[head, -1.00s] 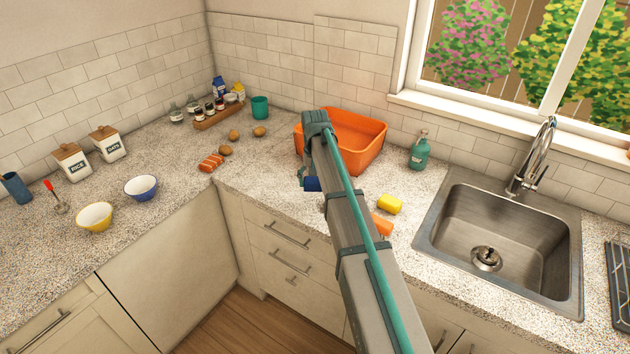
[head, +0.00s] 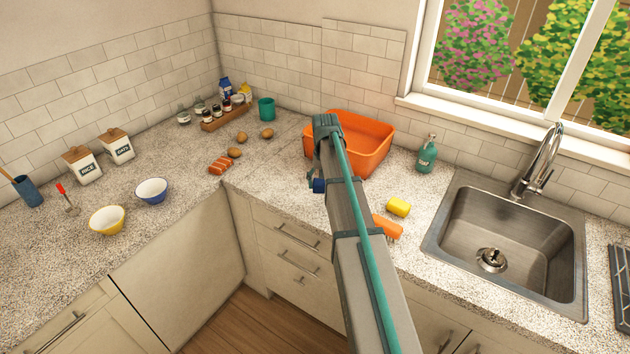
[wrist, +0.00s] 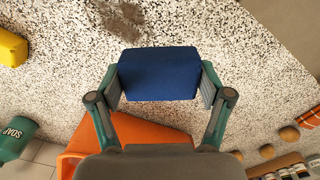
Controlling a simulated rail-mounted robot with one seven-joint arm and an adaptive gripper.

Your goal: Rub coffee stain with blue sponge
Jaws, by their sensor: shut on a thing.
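The blue sponge (wrist: 158,72) is held between the two green fingers of my gripper (wrist: 160,84) in the wrist view. In the head view only a small blue edge of the sponge (head: 319,186) shows beside my arm, which hides the rest. The coffee stain (wrist: 122,18) is a brown-grey smear on the speckled counter, at the top of the wrist view just beyond the sponge. The sponge and stain look apart in that view; I cannot tell whether the sponge touches the counter. My arm hides the stain in the head view.
An orange tub (head: 365,145) stands close behind my gripper, with a soap bottle (head: 427,153) to its right. A yellow sponge (head: 398,207) and an orange brush (head: 386,228) lie near the sink (head: 505,240). Potatoes and a spice rack (head: 225,117) are to the left.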

